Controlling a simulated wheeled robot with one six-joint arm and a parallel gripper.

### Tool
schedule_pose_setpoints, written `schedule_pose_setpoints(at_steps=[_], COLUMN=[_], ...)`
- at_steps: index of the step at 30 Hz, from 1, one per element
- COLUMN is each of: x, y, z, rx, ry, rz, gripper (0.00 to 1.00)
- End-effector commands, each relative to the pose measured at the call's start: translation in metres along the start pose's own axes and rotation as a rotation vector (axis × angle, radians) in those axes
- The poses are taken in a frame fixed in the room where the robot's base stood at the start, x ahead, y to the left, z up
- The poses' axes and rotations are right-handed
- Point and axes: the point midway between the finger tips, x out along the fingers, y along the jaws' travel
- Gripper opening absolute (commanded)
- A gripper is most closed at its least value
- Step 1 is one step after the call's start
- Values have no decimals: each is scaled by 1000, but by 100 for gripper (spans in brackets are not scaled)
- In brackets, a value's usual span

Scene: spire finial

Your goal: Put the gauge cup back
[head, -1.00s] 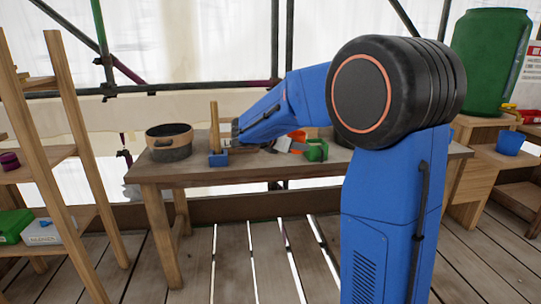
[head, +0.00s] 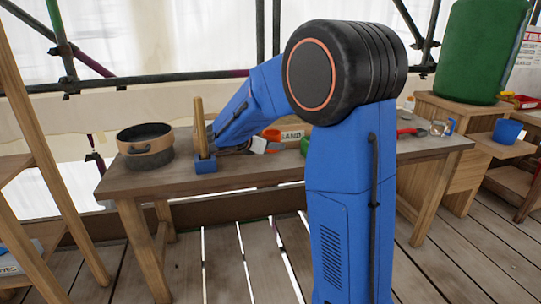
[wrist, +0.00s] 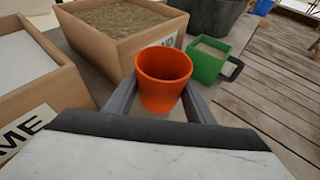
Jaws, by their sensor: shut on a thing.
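An orange tapered cup (wrist: 163,78) stands upright and open between the two fingers of my gripper (wrist: 160,98) in the wrist view. My gripper is shut on it; the cup looks empty. In the head view, an orange patch (head: 271,135) shows just past the end of my arm, above the workbench (head: 150,181). My arm hides much of that area. No label on the cup is readable, so I cannot tell by marking that it is the gauge cup.
In the wrist view, a green handled cup (wrist: 208,62), a wooden box of sandy material (wrist: 150,42) and a LIME box (wrist: 65,95) surround the orange cup closely. A round pan (head: 145,150) and blue-based brush (head: 205,165) stand left on the bench. A wooden shelf stands far left.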

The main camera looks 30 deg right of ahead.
Motion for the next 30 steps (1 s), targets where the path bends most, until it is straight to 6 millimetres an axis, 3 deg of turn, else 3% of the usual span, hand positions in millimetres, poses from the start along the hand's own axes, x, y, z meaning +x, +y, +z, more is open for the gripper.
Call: schedule_pose_setpoints(at_steps=[14,26,27,29,30], x=[17,19,18,18,18], y=[-1,-1,-1,-1,-1], z=[-40,-44,-44,-44,-44], rx=[0,1,1,1,1], ry=[0,0,0,0,0], rz=[1,1,1,1,1], gripper=[27,27,56,68,68])
